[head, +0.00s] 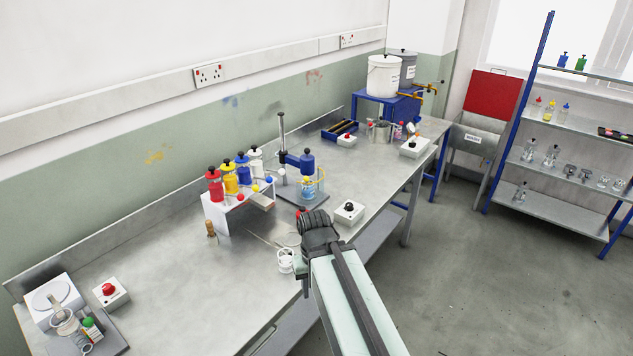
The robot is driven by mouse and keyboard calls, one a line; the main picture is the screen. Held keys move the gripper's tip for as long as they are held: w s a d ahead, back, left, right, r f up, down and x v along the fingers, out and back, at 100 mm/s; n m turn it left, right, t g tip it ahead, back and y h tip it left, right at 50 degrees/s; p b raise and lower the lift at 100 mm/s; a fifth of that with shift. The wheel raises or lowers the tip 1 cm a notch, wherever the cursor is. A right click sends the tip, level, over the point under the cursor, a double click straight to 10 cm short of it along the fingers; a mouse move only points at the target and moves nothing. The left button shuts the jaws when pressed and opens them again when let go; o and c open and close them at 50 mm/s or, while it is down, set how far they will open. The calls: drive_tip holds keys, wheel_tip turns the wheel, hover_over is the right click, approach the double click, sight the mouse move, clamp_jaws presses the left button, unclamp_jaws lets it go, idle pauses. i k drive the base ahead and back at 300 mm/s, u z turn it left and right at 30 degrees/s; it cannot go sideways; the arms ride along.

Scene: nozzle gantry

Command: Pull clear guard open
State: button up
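The nozzle gantry, with a dark upright post (281,150) and a blue head (306,163), stands on a grey base plate at the middle of the bench. A clear guard (321,178) with yellowish edges shows at the right of the station, in front of a blue and yellow vessel (307,188). It is small, and I cannot tell how far open it is. My arm reaches in from the lower right, and my gripper (300,250) is at the bench's front edge, nearer than the guard and apart from it. The dark wrist hides most of the fingers.
A white box with a black knob (349,212) sits right of the gantry. A white rack (215,218) with red, yellow, blue and white bottles stands left. White rings (286,261) lie beside my wrist.

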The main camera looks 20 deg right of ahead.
sight(306, 179)
drive_tip(key=z, duration=0.4)
drive_tip(key=i, duration=0.5)
drive_tip(key=u, duration=1.75)
drive_tip(key=k, duration=0.95)
drive_tip(key=z, duration=0.35)
drive_tip(key=i, duration=1.35)
drive_tip(key=u, duration=0.05)
